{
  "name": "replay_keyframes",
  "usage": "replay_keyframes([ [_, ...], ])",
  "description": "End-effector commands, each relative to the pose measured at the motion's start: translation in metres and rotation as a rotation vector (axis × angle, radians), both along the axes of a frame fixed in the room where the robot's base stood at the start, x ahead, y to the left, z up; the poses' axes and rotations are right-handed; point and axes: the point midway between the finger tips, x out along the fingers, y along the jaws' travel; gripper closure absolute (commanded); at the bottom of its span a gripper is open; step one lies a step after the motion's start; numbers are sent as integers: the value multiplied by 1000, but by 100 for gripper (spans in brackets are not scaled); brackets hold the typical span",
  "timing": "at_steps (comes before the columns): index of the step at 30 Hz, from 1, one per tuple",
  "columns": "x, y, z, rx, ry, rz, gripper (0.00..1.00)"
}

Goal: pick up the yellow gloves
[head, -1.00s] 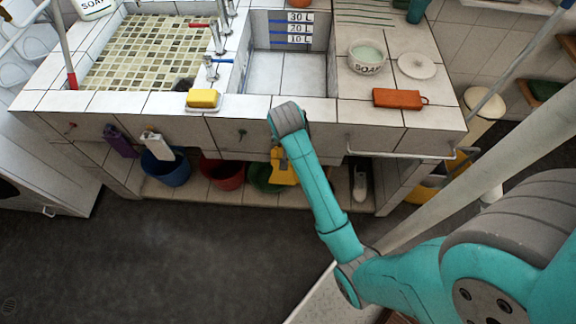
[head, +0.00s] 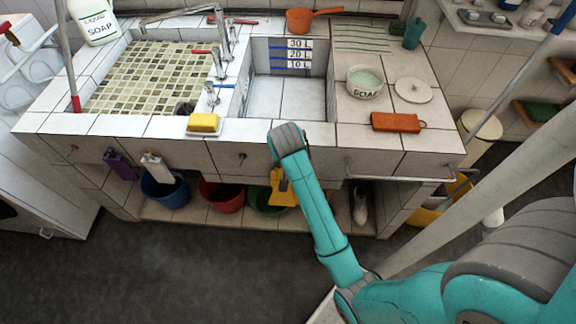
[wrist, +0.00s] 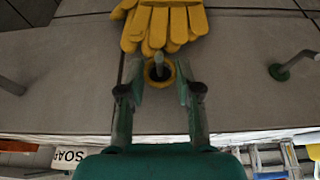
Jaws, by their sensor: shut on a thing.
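The yellow gloves (head: 281,190) hang at the front of the sink counter, partly hidden by my arm in the head view. In the wrist view the gloves (wrist: 164,22) show fingers at the top, with a yellow ring around a grey hook (wrist: 158,66) below them. My gripper (wrist: 158,88) is shut on the gloves at this ring end, one finger on each side. The ring still surrounds the hook. In the head view my gripper is hidden behind my arm.
The tiled counter front (head: 170,128) is close to my arm. A metal rail (head: 400,178) runs along it at right. Blue (head: 166,192), red (head: 222,197) and green (head: 268,200) buckets stand on the shelf below. Another hook (wrist: 283,70) is beside the gloves. The dark floor at left is clear.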

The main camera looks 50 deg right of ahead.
Motion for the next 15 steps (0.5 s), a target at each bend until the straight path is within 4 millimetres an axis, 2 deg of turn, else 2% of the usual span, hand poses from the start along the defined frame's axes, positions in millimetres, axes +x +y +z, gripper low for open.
replay_keyframes([
  [8, -30, 39, -1, 0, 2, 5, 100],
  [15, -67, 86, -1, 0, 3, 6, 100],
])
